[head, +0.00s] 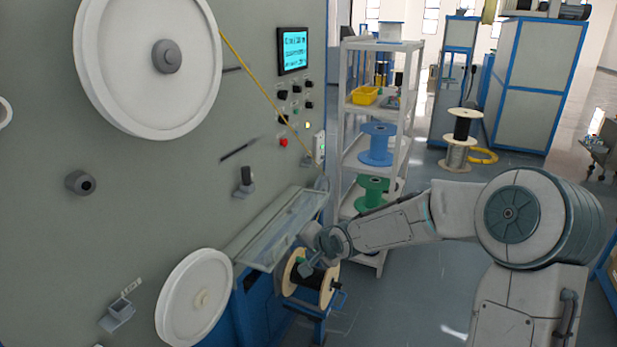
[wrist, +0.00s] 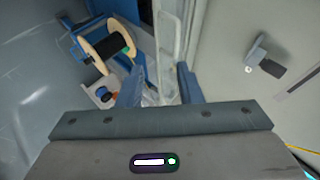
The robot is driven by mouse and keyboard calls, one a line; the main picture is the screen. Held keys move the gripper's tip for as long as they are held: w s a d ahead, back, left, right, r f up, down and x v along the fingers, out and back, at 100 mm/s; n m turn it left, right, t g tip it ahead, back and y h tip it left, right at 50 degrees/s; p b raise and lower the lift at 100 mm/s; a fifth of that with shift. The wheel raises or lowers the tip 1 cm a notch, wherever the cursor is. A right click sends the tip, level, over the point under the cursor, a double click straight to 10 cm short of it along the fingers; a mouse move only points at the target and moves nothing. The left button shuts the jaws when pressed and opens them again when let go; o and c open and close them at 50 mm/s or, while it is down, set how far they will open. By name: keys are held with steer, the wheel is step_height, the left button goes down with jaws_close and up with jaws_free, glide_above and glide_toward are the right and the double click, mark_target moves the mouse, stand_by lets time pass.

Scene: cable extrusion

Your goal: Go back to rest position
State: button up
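My arm reaches left across the head view, and my gripper (head: 306,266) is small there, in front of the spool and beside the clear-covered trough. In the wrist view my gripper (wrist: 160,84) shows two blue-grey fingers set apart, with nothing held between them. The machine (head: 225,135) is a large grey panel with a screen and buttons. A wooden-flanged spool (head: 325,291) with black winding sits on a blue stand below the gripper. The same spool (wrist: 104,48) is at the upper left in the wrist view, apart from the fingers.
The clear-covered trough (head: 278,228) juts out from the machine close to my gripper. A yellow cable (head: 255,75) runs down from the large white wheel (head: 110,65). A shelf (head: 350,110) with blue and green spools stands behind my arm. Floor (head: 420,285) is clear below the arm.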

steer(key=s+d+r+n+g+h, duration=0.1)
steer(key=s+d, duration=0.4)
steer(key=s, duration=0.6)
steer(key=s+d+r+n+g+h, duration=0.2)
steer(key=s+d, duration=0.4)
steer(key=s, duration=0.5)
steer(key=s+d+r+n+g+h, duration=0.1)
steer(key=s+d+r+n+h, duration=0.1)
steer(key=s, duration=0.9)
steer(key=d+r+n, duration=0.1)
steer(key=d+r, duration=0.1)
steer(key=d, duration=0.1)
steer(key=shift+s+d+r+g+h, duration=0.15)
steer(key=shift+d+r+g+h, duration=0.15)
steer(key=shift+d+r+h, duration=0.1)
steer(key=shift+a, duration=0.1)
